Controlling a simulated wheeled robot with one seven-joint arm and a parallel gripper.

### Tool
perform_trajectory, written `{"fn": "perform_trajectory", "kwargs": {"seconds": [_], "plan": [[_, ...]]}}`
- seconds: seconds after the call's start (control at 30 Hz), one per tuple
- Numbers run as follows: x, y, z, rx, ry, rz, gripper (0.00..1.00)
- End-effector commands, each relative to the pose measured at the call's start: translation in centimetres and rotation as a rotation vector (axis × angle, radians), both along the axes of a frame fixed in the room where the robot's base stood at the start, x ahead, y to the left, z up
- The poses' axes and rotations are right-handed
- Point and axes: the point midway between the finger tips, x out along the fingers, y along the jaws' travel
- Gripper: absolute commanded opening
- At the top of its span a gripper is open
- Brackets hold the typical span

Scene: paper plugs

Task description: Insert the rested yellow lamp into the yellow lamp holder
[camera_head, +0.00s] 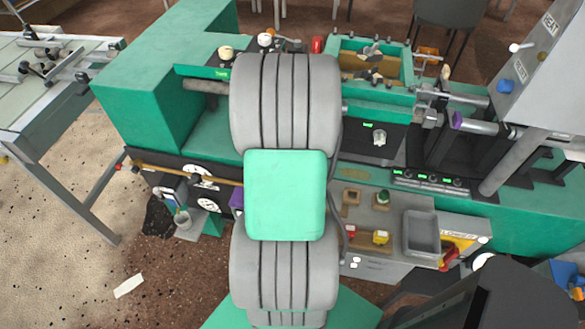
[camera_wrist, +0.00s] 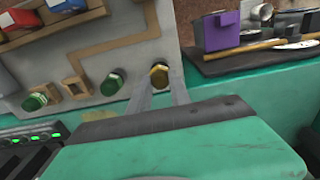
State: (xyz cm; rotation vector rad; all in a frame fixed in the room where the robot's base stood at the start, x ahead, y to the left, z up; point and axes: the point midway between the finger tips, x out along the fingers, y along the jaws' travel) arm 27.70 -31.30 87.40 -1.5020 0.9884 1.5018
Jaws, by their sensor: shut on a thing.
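In the wrist view the yellow lamp (camera_wrist: 159,74) is between the tips of my gripper (camera_wrist: 162,82), which is shut on it. The lamp is in front of the grey panel (camera_wrist: 135,52), near its right edge. I cannot tell whether it touches the panel or sits in a holder, and no separate yellow holder can be made out. In the head view my arm hides my gripper and the lamp.
Green lamps (camera_wrist: 112,84) and a small wooden frame (camera_wrist: 75,88) are on the panel left of my gripper. A purple box (camera_wrist: 220,30) stands to the right. In the head view a grey tray (camera_head: 421,232) lies right of my arm.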

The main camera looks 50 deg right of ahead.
Motion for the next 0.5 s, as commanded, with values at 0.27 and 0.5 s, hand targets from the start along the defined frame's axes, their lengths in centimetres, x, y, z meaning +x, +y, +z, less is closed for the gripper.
{"fn": "perform_trajectory", "kwargs": {"seconds": [0.27, 0.5], "plan": [[0.0, 0.0, -0.7, 0.0, 0.0, 0.0, 0.0], [0.0, 0.0, -1.2, 0.0, 0.0, 0.0, 0.0]]}}
